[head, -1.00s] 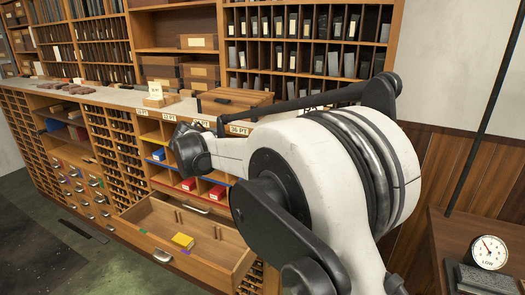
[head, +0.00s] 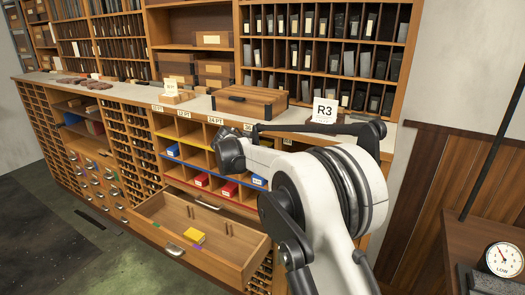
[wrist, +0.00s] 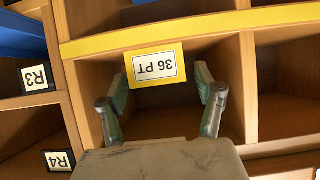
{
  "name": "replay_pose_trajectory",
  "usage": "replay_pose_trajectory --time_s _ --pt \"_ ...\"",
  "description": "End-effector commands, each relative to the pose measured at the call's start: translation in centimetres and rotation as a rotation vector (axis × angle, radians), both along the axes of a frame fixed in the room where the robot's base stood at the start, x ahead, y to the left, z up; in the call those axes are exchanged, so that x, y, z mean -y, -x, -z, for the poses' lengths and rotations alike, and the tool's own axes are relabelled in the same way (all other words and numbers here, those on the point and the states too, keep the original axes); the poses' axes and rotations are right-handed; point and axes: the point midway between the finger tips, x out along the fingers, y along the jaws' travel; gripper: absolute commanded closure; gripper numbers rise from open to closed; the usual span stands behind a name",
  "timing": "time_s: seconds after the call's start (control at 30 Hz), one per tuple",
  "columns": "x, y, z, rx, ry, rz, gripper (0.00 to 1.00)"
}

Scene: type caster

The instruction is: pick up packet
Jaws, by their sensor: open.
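A yellow packet (head: 194,236) lies in the open drawer. A blue packet (head: 173,150) and red packets (head: 201,180) (head: 229,190) sit in cabinet compartments. In the wrist view, a yellow-edged piece with a white label (wrist: 157,67) reads "36 PT" upside down. I cannot tell whether it is a packet's end or a fixed label. My gripper (wrist: 163,90) is open, its fingers on either side of this piece, with gaps. In the head view my gripper (head: 232,150) is at the upper compartments, covering some of them.
The open drawer (head: 165,253) juts out below. Compartment rows have a yellow lip (wrist: 200,28) and wooden dividers (wrist: 248,90) close to my fingers. Tags R3 (wrist: 38,78) and R4 (wrist: 59,161) show at left. A wooden box (head: 250,103) stands on the counter above.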

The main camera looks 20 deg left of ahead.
Motion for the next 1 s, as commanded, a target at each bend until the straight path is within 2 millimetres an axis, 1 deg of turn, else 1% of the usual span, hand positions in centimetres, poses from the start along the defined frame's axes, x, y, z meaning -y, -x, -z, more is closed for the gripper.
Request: replay_pose_trajectory --time_s 0.03,0.17,0.4,0.47,0.9,1.0 --pt "0.1 -0.7 0.3 0.0 0.0 0.001 0.34" --pt "0.3 -1.9 0.9 0.001 0.0 0.0 0.34" --pt "0.3 -2.1 1.1 0.0 0.001 0.0 0.34" --pt "0.3 -2.0 1.1 0.0 0.001 0.0 0.41" --pt "0.3 -2.0 1.1 0.0 0.001 0.0 0.99" --pt "0.3 -2.0 1.0 0.001 0.001 0.0 1.0"
